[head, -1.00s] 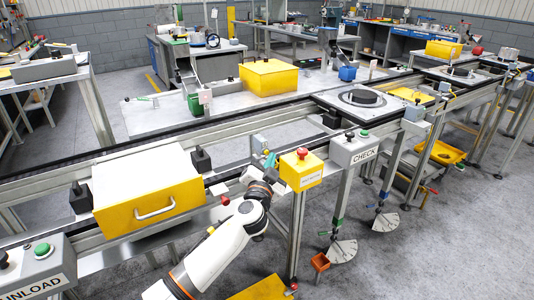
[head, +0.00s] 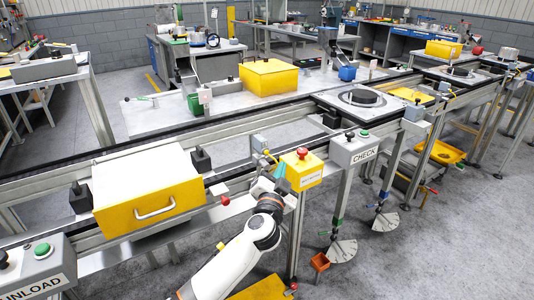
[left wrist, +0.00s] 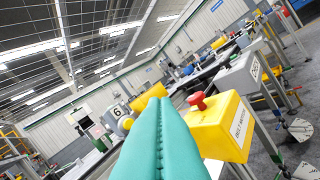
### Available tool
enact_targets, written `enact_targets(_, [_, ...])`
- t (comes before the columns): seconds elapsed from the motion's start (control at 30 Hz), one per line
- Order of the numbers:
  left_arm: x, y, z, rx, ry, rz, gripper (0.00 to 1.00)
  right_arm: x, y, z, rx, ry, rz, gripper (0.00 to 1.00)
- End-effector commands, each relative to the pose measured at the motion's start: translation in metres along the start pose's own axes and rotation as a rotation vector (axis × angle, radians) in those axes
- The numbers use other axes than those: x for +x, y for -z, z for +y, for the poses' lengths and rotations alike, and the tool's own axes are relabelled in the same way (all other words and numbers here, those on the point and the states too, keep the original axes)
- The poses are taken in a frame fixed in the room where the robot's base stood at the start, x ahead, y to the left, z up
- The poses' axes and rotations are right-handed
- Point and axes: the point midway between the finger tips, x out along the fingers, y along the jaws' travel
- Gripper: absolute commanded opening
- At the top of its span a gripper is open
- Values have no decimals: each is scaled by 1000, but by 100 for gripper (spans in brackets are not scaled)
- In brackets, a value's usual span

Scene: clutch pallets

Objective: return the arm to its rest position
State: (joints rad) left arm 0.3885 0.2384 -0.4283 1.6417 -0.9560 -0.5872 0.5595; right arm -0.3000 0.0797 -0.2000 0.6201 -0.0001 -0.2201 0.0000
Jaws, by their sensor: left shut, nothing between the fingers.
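My left arm (head: 240,257) comes up from the bottom of the head view, white with dark joints. My left gripper (head: 279,172) has teal fingers and stands just left of the yellow emergency-stop box (head: 301,172). Its fingers are shut with nothing between them. In the left wrist view the teal fingers of the left gripper (left wrist: 160,105) lie together, pointing up and away. The yellow box with a red button (left wrist: 222,125) stands right of them in that view. I cannot tell whether they touch. My right gripper is not in view.
A yellow drawer box with a white lid (head: 150,204) sits on the conveyor, left of my arm. The grey CHECK box (head: 356,150) stands to the right. Grey floor (head: 430,250) lies open at lower right.

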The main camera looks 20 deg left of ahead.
Motion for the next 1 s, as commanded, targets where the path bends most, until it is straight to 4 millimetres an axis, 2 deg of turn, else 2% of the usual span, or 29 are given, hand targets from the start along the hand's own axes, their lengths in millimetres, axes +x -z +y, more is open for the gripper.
enact_targets(0.53, [0,1,0,0,0,1,0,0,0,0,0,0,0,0])
enact_targets(0.63, [-1,11,-7,2,16,21,0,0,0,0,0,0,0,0])
enact_targets(0.67, [-2,19,-11,3,27,35,0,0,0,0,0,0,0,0])
enact_targets(0.77, [-11,60,-36,6,88,116,0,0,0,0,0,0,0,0])
enact_targets(0.87, [-31,119,-72,4,178,229,0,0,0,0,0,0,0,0])
enact_targets(1.0, [-77,205,-120,-9,306,399,0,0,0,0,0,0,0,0])
